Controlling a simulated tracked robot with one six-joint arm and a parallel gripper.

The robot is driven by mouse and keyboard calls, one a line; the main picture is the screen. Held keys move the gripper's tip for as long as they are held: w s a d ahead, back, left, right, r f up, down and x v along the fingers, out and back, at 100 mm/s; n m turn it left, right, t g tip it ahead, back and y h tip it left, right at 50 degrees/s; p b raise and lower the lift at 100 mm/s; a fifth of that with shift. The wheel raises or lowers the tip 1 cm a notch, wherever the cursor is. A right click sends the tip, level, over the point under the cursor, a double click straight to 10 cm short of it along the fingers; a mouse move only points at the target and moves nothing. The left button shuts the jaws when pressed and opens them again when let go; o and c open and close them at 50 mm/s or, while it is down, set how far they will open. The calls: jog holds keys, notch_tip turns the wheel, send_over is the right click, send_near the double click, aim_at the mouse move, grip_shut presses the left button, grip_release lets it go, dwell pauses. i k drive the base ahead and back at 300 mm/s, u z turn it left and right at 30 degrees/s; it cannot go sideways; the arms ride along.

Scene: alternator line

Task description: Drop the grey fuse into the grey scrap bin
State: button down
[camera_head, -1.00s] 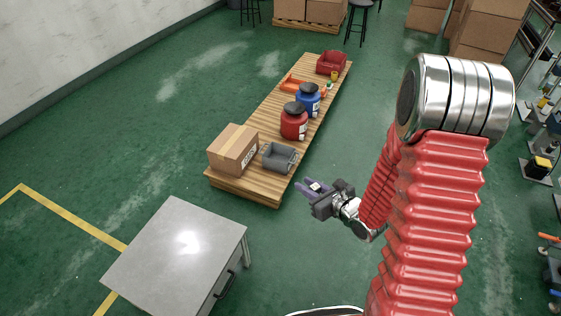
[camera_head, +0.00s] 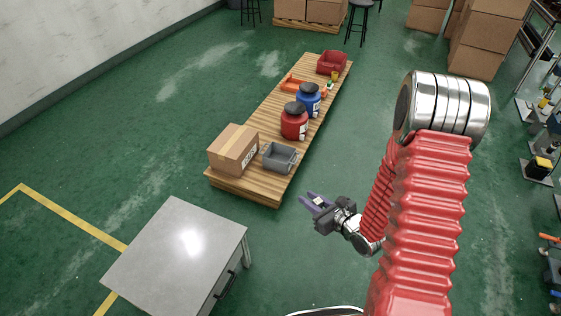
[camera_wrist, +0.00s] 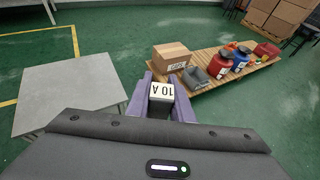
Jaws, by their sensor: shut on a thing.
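My gripper (camera_head: 315,200) has purple fingers and is shut on the fuse, in the air to the right of the low wooden platform's near end. In the wrist view the fuse (camera_wrist: 161,98) is a dark block with a white label reading "10 A", between the two fingers (camera_wrist: 160,90). In the head view only a small white patch of it (camera_head: 319,202) shows. The grey scrap bin (camera_head: 279,157) is an open tray at the near right of the platform. It also shows in the wrist view (camera_wrist: 196,78), beyond and right of the fingers. My gripper is apart from it.
The wooden platform (camera_head: 255,187) also holds a cardboard box (camera_head: 233,149), a red drum (camera_head: 294,124), a blue drum (camera_head: 308,103), an orange bin (camera_head: 291,84) and a red bin (camera_head: 331,64). A grey table (camera_head: 175,255) stands front left. Green floor lies between.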

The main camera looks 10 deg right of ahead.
aim_at(279, 158)
jog(key=u, duration=1.35)
jog(key=i, duration=0.1)
jog(key=z, duration=2.75)
jog(key=i, duration=3.05)
jog(key=u, duration=0.1)
